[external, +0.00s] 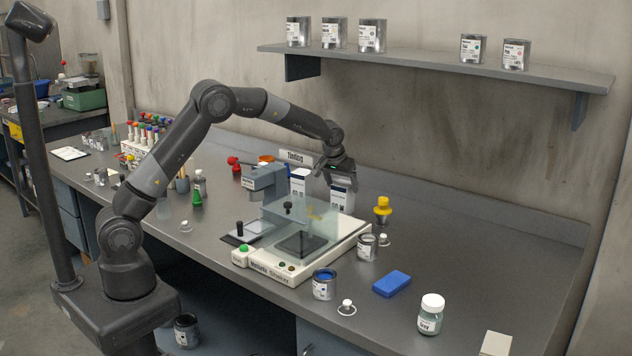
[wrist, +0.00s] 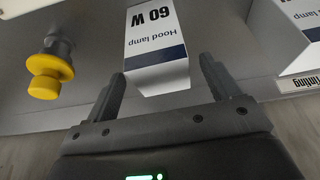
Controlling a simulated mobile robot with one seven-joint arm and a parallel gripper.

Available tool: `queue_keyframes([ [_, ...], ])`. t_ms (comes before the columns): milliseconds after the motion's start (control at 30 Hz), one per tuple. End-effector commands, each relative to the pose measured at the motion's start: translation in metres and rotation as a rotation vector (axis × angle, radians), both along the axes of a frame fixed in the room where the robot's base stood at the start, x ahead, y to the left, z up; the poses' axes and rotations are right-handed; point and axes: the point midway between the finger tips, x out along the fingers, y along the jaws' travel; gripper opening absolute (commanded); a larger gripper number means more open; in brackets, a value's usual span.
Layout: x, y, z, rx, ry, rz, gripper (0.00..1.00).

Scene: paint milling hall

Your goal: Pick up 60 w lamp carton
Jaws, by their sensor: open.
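The 60 W lamp carton (wrist: 155,42) is white with a dark blue band and the words "Hood lamp 60 W", upside down in the wrist view. It stands on the bench and also shows in the external view (external: 342,198), behind the shaker. My gripper (wrist: 160,80) is open, with one finger on each side of the carton's near end in the wrist view. In the external view my gripper (external: 341,178) is above the carton's top. I cannot tell whether the fingers touch it.
A second white carton (external: 299,182) stands to the left, and its blue-banded side shows in the wrist view (wrist: 298,30). A yellow-topped item (external: 382,209) stands to the right. The shaker (external: 300,243) with its clear guard is in front. The wall shelf (external: 430,67) holds several cans.

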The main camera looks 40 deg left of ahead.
Motion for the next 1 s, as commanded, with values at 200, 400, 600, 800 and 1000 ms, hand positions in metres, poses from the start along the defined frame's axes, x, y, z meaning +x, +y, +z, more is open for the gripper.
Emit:
queue_keyframes([
  [200,0.002,0.001,-0.020,0.001,0.002,-0.001,0.82],
  [400,0.009,0.002,-0.049,0.000,0.002,0.000,0.82],
  [600,0.012,0.002,-0.052,-0.001,-0.001,0.000,0.82],
  [800,0.012,0.002,-0.052,-0.001,-0.001,0.000,0.70],
  [1000,0.012,0.002,-0.052,-0.001,-0.001,0.000,0.54],
])
